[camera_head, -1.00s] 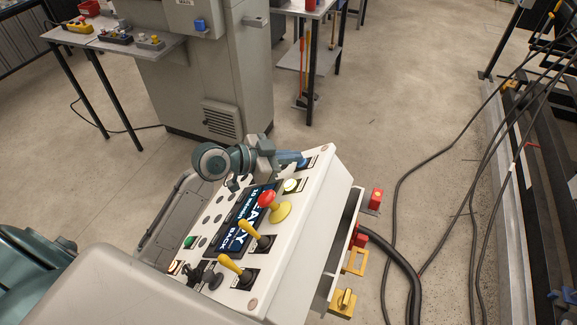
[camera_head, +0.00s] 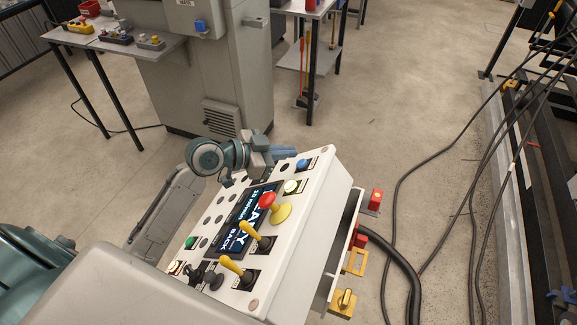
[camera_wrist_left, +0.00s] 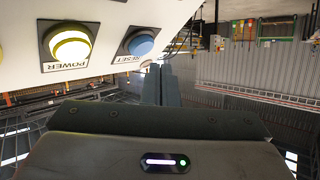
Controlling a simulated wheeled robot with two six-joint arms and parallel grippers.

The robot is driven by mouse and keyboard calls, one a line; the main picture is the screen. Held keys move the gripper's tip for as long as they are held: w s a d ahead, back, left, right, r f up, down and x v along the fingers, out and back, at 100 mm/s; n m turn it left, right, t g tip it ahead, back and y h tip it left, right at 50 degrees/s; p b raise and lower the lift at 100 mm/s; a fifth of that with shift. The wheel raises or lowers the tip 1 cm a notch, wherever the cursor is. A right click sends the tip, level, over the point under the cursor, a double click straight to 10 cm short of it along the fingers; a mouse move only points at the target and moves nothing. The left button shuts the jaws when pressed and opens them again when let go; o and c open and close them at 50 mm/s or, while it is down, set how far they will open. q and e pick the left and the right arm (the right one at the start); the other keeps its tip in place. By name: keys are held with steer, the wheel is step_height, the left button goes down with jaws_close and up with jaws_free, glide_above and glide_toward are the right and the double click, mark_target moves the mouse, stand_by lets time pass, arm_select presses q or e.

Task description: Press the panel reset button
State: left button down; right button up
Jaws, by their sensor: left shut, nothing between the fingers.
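The white control panel (camera_head: 311,210) carries the blue reset button (camera_head: 303,165) at its far upper corner. In the left wrist view the same blue button (camera_wrist_left: 141,44) shows above its RESET label, beside the yellow-white POWER button (camera_wrist_left: 70,47). My left gripper (camera_head: 289,152) is shut and empty, at the panel's far edge just left of the blue button. Its closed fingers (camera_wrist_left: 161,84) point up past the button's right side in the wrist view, and I see no contact with it. My right gripper is not in view.
The panel also bears a red mushroom knob (camera_head: 268,201), yellow levers (camera_head: 250,231), a green button (camera_head: 191,242) and a lit screen (camera_head: 241,225). A grey cabinet (camera_head: 225,70) stands behind. Black cables (camera_head: 398,180) lie on the floor at right.

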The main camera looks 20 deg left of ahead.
arm_select(q)
steer(key=shift+s+a+r+p, duration=0.1)
steer(key=shift+a+r+p, duration=0.25)
steer(key=shift+a+r, duration=0.45)
steer(key=shift+s+a+r+p, duration=0.1)
steer(key=shift+a+r+p, duration=0.35)
steer(key=shift+r, duration=0.5)
steer(key=shift+a, duration=0.25)
steer(key=shift+w, duration=0.1)
